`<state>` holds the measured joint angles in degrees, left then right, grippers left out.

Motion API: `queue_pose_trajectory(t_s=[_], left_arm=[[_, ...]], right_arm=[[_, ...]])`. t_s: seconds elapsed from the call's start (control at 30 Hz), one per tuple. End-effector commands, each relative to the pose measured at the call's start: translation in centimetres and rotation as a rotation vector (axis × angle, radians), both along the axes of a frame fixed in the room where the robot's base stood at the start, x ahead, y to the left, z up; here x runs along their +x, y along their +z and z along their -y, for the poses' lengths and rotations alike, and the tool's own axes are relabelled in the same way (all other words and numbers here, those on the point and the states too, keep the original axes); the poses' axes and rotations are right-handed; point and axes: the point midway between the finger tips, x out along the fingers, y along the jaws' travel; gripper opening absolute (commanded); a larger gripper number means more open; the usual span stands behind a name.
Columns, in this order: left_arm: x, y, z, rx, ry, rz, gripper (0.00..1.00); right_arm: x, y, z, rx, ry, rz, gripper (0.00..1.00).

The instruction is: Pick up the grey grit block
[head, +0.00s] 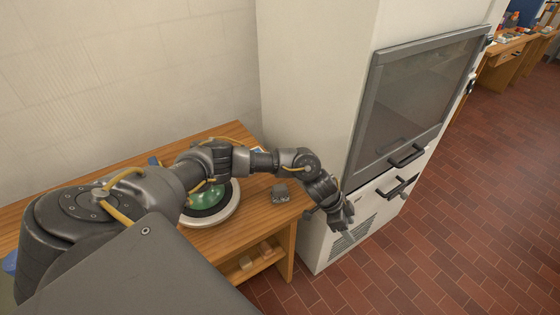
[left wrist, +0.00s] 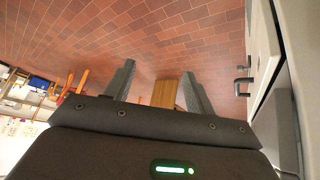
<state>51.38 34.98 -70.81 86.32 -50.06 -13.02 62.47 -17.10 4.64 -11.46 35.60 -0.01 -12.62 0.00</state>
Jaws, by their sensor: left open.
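The grey grit block (head: 281,193) is a small dark grey lump on the wooden table (head: 262,212), near its right end, in the head view. My left gripper (head: 349,236) is to the right of the block, beyond the table's end and in front of the white cabinet, pointing downward. It is open and empty, apart from the block. In the left wrist view my left gripper (left wrist: 158,72) shows its two fingers spread, with brick floor and a wooden piece seen beyond them. The block is not visible there. My right gripper is not in view.
A round wheel (head: 228,212) with a green disc and pale rim sits left of the block, partly hidden by my arm. Small blocks (head: 265,248) lie on the lower shelf. A tall white cabinet (head: 315,80) with a glass door stands beside the table. Brick floor is clear at right.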

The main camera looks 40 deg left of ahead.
Motion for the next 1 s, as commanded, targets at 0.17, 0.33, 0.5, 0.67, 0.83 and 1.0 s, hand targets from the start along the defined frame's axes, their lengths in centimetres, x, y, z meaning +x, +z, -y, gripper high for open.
queue_pose_trajectory(t_s=[0.17,0.33,0.5,0.67,0.83,1.0], left_arm=[[-0.3,6.7,-10.8,0.245,0.06,-0.133,0.55],[-2.3,11.3,-19.2,0.413,0.209,-0.251,0.55],[-3.9,13.7,-23.5,0.491,0.312,-0.316,0.55],[-4.4,14.2,-24.5,0.51,0.339,-0.334,0.55],[-4.4,12.8,-24.5,0.51,0.34,-0.336,0.55],[-4.4,10.1,-24.4,0.509,0.337,-0.335,0.55]], right_arm=[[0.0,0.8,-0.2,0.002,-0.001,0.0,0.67],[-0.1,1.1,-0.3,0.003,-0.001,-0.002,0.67],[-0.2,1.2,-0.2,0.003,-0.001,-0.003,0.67],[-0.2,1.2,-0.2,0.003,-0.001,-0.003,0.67],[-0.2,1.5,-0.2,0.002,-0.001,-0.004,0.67],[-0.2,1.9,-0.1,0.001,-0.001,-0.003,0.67]])
